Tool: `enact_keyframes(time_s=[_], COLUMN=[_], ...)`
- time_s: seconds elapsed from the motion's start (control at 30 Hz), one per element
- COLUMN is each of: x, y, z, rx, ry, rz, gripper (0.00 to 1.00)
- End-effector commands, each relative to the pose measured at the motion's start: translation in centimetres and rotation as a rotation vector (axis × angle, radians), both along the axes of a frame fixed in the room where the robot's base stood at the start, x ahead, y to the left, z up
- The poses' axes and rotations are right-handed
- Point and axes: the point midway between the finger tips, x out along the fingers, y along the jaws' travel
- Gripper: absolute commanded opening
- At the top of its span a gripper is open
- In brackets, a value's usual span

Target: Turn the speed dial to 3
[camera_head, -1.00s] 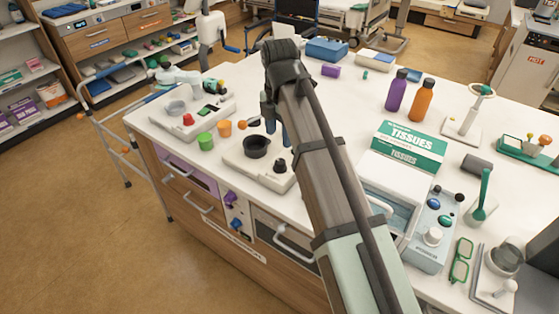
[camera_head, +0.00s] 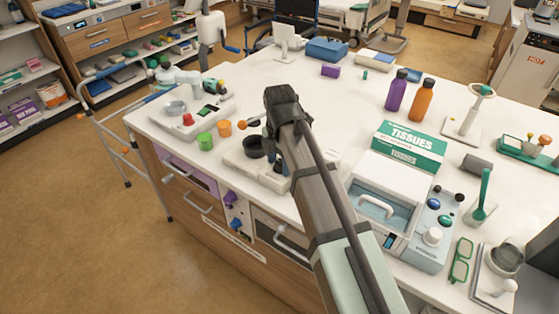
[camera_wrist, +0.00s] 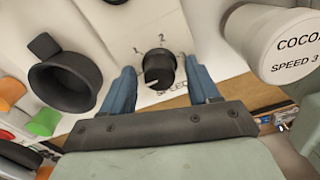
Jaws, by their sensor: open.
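The speed dial (camera_wrist: 159,68) is a black round knob on a white machine base (camera_wrist: 110,20). Printed marks 1 and 2 show around it, with part of another mark at the right; "SPEED" is printed below. A pale line on the knob points to the lower left, away from the numbers. My gripper (camera_wrist: 161,72) is open, with one blue finger on each side of the dial; I cannot tell whether they touch it. A white canister (camera_wrist: 275,45) at the right reads "COCOA" and "SPEED 3". In the head view my arm hides the dial on the base (camera_head: 237,161).
Green (camera_head: 205,141) and orange (camera_head: 224,128) cups stand to the left. A tissue box (camera_head: 410,143) and a blue-grey device (camera_head: 432,235) stand to the right.

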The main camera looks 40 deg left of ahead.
Motion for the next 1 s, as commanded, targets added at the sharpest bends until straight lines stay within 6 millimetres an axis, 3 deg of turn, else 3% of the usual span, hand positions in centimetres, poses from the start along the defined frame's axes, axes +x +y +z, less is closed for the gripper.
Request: enact_keyframes(time_s=[0.17,0.77,1.0], x=[0.00,-0.02,-0.04], y=[0.01,0.01,0.02], z=[0.01,0.03,0.02], rx=[0.000,0.000,0.000], ry=[0.000,0.000,0.001], rz=[0.000,0.000,-0.022], gripper=[0.60,0.05,0.04])
